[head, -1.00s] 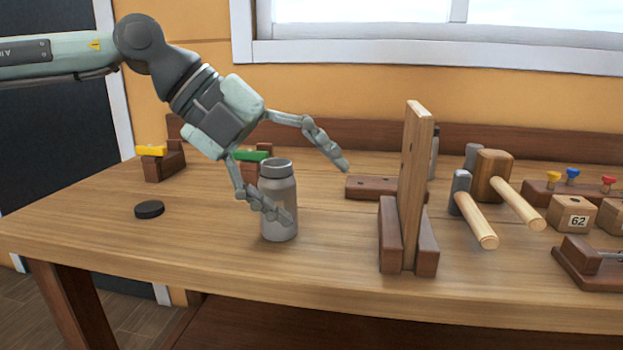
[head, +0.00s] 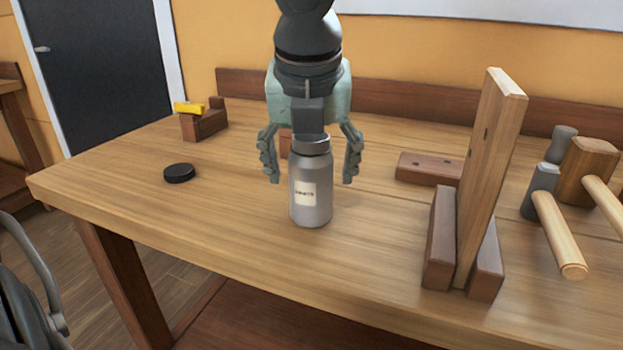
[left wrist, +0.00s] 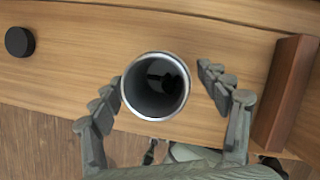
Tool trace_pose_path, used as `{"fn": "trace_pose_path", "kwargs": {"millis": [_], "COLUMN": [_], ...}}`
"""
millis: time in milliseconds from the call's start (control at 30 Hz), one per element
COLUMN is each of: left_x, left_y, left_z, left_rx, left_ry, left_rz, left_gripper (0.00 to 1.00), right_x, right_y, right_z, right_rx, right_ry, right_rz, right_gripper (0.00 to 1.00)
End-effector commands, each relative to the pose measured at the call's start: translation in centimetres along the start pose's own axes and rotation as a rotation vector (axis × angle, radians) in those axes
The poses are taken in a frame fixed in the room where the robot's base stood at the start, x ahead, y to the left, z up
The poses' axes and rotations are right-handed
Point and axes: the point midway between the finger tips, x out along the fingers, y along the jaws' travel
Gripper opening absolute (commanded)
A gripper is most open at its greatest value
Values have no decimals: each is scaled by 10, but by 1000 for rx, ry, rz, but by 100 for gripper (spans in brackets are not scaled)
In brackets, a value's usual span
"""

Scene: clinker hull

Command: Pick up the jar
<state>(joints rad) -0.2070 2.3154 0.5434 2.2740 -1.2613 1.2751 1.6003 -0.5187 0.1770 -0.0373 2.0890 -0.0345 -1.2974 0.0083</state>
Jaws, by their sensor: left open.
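The grey jar (head: 311,207) stands upright on the wooden bench in the head view, with a pale label on its front. The left wrist view looks down into its round open mouth (left wrist: 156,88). My left gripper (head: 310,178) is open and points down over the jar, one finger on each side of it. A gap shows between each finger and the jar in the head view. In the left wrist view the fingers (left wrist: 160,84) also flank the rim; the left one looks very close to it. My right gripper is not in view.
A black disc (head: 179,173) lies left of the jar. A wooden stand with a tall upright board (head: 489,170) is to the right, and mallets (head: 560,230) lie beyond it. A dark wooden block (head: 428,168) lies behind. The bench front (head: 230,235) is clear.

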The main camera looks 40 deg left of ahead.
Motion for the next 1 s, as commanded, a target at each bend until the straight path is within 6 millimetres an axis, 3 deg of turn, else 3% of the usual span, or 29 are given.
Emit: {"fn": "trace_pose_path", "kwargs": {"millis": [267, 733, 1000], "left_x": [6, 5, 4], "left_y": [0, 0, 0], "left_z": [0, 0, 0], "left_rx": [0, 0, 0], "left_ry": [0, 0, -1], "left_rz": [-2, -2, -3], "left_gripper": [76, 20, 19], "right_x": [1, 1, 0], "right_y": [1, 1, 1], "right_z": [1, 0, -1], "right_rx": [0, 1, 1], "right_ry": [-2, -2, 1], "right_rz": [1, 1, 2], "right_gripper": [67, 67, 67]}}
